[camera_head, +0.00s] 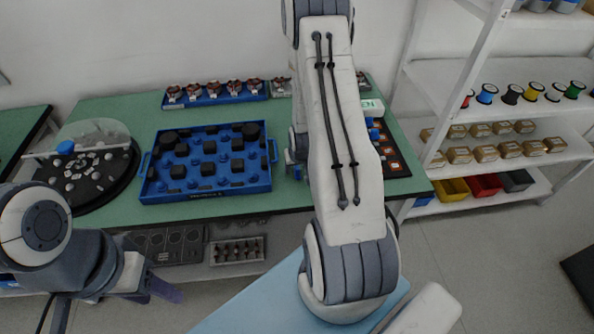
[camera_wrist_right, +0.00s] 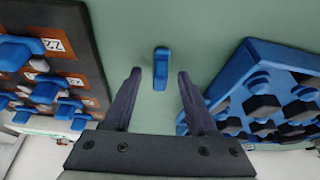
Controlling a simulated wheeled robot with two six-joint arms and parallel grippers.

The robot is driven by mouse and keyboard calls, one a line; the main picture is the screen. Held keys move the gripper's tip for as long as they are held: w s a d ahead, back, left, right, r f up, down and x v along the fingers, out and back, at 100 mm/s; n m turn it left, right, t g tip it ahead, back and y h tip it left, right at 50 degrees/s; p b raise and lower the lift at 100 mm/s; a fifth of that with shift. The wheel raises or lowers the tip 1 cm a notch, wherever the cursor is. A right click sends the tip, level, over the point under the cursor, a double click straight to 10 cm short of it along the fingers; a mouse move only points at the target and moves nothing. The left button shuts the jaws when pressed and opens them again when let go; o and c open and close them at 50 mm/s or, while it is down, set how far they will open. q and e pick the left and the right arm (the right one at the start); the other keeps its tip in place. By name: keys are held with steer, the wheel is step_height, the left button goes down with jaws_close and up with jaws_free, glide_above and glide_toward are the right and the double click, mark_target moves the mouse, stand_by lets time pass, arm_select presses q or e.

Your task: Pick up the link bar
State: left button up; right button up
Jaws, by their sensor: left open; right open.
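A small blue link bar (camera_wrist_right: 161,68) lies on the green table, seen in the right wrist view. My right gripper (camera_wrist_right: 160,74) is open around its line of sight, with one dark finger to either side of the bar. The bar is apart from both fingers in the picture, and the height of the fingertips above it is hard to tell. In the head view my right arm hides most of the right gripper and that part of the table. My left gripper (camera_head: 160,291) is open and empty in front of the table, low at the left.
A blue tray (camera_head: 266,186) with dark and blue parts stands left of my right arm. A dark board (camera_head: 398,170) with orange-marked places and blue parts lies on its other side. A black round plate (camera_head: 92,197) sits at the left. Shelves (camera_head: 440,75) stand at the right.

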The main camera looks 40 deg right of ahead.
jaws_close()
steer(key=shift+r, duration=0.1)
